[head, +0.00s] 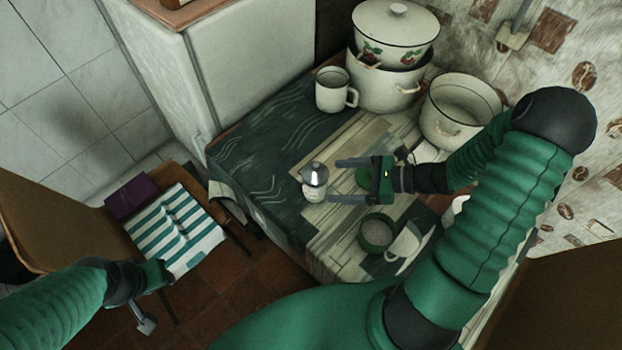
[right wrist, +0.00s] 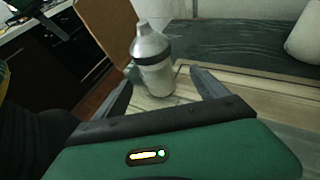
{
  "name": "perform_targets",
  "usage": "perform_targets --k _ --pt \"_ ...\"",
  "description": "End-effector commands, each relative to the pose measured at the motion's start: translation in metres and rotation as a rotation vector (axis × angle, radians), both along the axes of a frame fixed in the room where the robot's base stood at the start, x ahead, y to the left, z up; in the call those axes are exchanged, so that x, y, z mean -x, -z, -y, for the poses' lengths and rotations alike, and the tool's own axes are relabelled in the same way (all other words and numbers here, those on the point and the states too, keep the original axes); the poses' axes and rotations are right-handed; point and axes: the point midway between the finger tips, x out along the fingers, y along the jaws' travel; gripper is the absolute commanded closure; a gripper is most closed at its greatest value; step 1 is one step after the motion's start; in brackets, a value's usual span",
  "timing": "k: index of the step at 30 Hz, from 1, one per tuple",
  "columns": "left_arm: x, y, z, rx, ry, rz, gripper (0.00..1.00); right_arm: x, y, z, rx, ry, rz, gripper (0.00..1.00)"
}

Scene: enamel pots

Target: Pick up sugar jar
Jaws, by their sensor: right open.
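The sugar jar (head: 314,184) is small, with a shiny metal top and a pale body. It stands upright near the front left edge of the table (head: 247,152). My right gripper (head: 337,181) is open, with its two fingers pointing left toward the jar. In the head view the jar is just beyond the fingertips. In the right wrist view the jar (right wrist: 152,62) stands ahead, between the lines of the open fingers (right wrist: 163,84), and I see no contact. My left gripper (head: 145,322) is low at the left, away from the table; its jaw state is unclear.
A white mug (head: 333,90), stacked enamel pots (head: 385,85) and an open pot (head: 460,110) stand at the back. A green-rimmed bowl (head: 377,233) and a tilted white cup (head: 405,243) are near my right gripper. A chair with a striped cloth (head: 174,232) stands left.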

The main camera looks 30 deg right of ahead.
Motion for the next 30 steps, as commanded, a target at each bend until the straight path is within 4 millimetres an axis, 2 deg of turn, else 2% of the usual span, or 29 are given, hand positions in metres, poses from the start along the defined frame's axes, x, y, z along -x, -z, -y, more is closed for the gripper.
perform_targets --k 1,6,11,15,18,26,30 --pt "0.000 0.004 0.000 0.000 0.000 0.000 0.64 -0.007 0.008 -0.010 -0.005 -0.004 -0.001 0.17" --pt "0.000 0.009 0.000 0.000 0.000 0.000 0.64 -0.030 0.022 -0.033 -0.004 -0.003 -0.003 0.17" --pt "0.000 0.012 0.000 0.000 0.001 0.000 0.64 -0.038 0.027 -0.047 -0.002 -0.004 -0.003 0.17" --pt "0.000 0.018 0.000 0.000 0.001 0.000 0.64 -0.047 0.034 -0.072 -0.003 -0.006 -0.004 0.17" --pt "0.000 0.020 0.000 0.000 0.001 0.000 0.64 -0.057 0.040 -0.081 0.001 -0.005 -0.002 0.17" --pt "0.000 0.020 0.000 0.000 0.000 0.000 0.64 -0.059 0.040 -0.082 0.000 -0.001 -0.002 0.17" --pt "0.000 0.020 0.000 0.000 0.000 0.000 0.64 -0.059 0.040 -0.082 0.000 -0.002 -0.001 0.35"
